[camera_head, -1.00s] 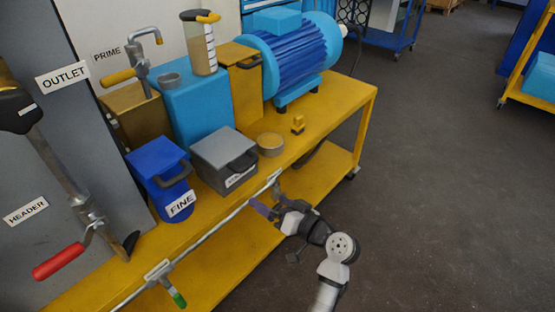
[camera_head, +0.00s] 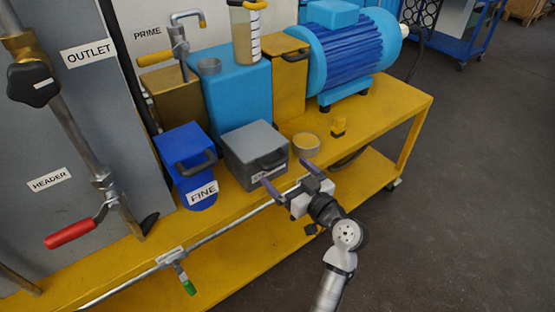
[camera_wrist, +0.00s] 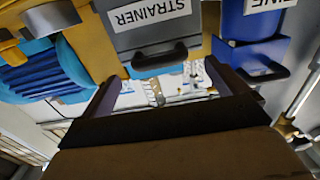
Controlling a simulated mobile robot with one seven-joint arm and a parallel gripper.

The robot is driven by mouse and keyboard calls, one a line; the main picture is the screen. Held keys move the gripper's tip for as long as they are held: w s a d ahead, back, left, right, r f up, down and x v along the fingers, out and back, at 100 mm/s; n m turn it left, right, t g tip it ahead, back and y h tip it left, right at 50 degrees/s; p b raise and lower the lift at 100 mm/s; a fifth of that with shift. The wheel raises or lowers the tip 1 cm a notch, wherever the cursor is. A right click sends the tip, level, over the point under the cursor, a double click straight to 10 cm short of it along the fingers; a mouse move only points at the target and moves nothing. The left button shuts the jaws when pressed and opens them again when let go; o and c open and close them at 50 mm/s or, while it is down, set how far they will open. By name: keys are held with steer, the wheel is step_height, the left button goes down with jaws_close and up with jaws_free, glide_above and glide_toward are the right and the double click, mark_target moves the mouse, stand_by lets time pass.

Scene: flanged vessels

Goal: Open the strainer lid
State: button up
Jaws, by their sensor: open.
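The strainer (camera_head: 250,155) is a grey box with a black handle (camera_head: 270,160) on its front, standing on the yellow bench. In the wrist view its STRAINER label (camera_wrist: 148,15) and black handle (camera_wrist: 160,57) show upside down at the top. Its lid looks shut. My gripper (camera_head: 288,174) is open and empty, with purple fingers spread in front of the strainer's handle side. In the wrist view my gripper (camera_wrist: 180,80) has a finger on either side of the handle, apart from it. The gap to the handle is hard to judge.
The blue FINE box (camera_head: 186,160) with its own handle stands left of the strainer. A pipe with a green-handled valve (camera_head: 187,284) runs along the bench front. The floor at right is clear.

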mark_target(279, 165)
steer(key=x, duration=0.5)
steer(key=shift+w+p, duration=0.1)
steer(key=shift+p, duration=0.3)
